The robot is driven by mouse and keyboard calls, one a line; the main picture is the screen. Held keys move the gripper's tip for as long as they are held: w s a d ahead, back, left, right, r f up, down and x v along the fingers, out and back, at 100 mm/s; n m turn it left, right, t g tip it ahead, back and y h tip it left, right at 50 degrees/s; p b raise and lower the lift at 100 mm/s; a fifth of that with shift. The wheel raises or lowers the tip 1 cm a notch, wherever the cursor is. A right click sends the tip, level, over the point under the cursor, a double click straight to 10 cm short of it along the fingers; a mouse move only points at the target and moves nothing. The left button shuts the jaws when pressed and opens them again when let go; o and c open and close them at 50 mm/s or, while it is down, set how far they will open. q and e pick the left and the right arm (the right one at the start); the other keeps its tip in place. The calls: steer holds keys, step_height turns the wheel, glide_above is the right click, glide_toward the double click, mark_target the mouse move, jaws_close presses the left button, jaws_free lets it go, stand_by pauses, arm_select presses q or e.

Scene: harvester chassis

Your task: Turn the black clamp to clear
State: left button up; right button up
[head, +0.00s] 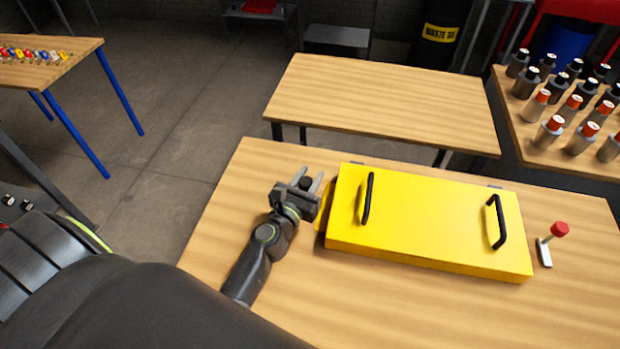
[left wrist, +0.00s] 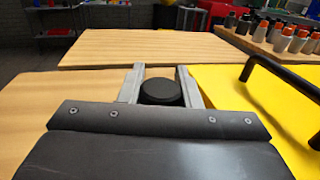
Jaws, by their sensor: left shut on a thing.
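The yellow chassis cover (head: 430,225) lies on the wooden table and has two black handles. The black clamp (head: 306,183) shows as a round black knob at the cover's left end, and it also shows in the left wrist view (left wrist: 161,92). My left gripper (head: 307,180) is at that end, with its two grey fingers on either side of the knob. In the left wrist view the fingers (left wrist: 160,84) are shut on it. The clamp's lower part is hidden behind the gripper. A red-knobbed clamp (head: 559,230) stands at the cover's right end. My right gripper is not seen.
The near table (head: 270,165) has bare wood left of and behind the cover. An empty wooden table (head: 385,95) stands behind it. Several bottles (head: 555,130) stand on a table at the right. The left handle (head: 368,198) rises close to my left gripper.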

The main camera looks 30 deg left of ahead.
arm_select(q)
steer(key=shift+y, duration=0.3)
steer(key=o, duration=1)
steer(key=shift+c, duration=0.2)
steer(key=shift+f, duration=0.1)
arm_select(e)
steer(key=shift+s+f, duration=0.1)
